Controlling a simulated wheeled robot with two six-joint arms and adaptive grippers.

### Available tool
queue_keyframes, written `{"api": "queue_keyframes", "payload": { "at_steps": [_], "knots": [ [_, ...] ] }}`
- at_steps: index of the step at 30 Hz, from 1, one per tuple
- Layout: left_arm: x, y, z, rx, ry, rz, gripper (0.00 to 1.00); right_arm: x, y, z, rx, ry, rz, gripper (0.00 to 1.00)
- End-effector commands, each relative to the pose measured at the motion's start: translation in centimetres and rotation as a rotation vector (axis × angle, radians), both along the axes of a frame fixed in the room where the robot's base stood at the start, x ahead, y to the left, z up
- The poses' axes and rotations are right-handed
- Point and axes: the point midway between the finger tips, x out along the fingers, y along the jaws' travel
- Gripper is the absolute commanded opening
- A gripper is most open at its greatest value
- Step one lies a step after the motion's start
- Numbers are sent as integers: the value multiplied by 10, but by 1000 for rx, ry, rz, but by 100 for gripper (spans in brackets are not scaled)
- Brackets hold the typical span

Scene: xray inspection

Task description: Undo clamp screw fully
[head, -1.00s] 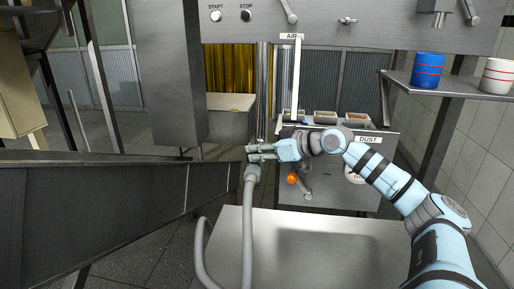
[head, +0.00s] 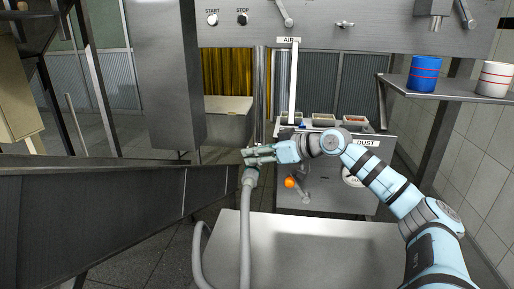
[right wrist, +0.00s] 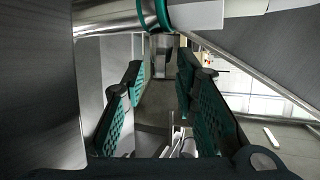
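My right gripper (head: 246,156) reaches left over the hose, at the middle of the head view. A grey hose (head: 246,225) with a teal-edged end (head: 252,172) stands just under its fingers. In the right wrist view the green-padded fingers (right wrist: 160,100) are apart with a gap between them. A short metal cylinder (right wrist: 162,55) shows beyond the gap, below a pipe with a teal ring (right wrist: 163,14). It may be the clamp screw, but I cannot be sure. I see no contact between it and the fingers. My left gripper is out of view.
A grey table top (head: 310,250) fills the front. A dust drawer unit (head: 330,185) with an orange knob (head: 290,183) stands behind. A metal chute (head: 90,215) crosses the left. A shelf (head: 450,92) with blue (head: 424,73) and white (head: 495,79) cups is at right.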

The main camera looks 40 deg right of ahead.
Motion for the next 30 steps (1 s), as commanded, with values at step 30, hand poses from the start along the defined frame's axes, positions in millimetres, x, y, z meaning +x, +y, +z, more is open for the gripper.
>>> {"api": "queue_keyframes", "payload": {
  "at_steps": [30],
  "knots": [
    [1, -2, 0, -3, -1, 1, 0, 0, -3, 96, 0, -1, -3, 27]
  ]
}}
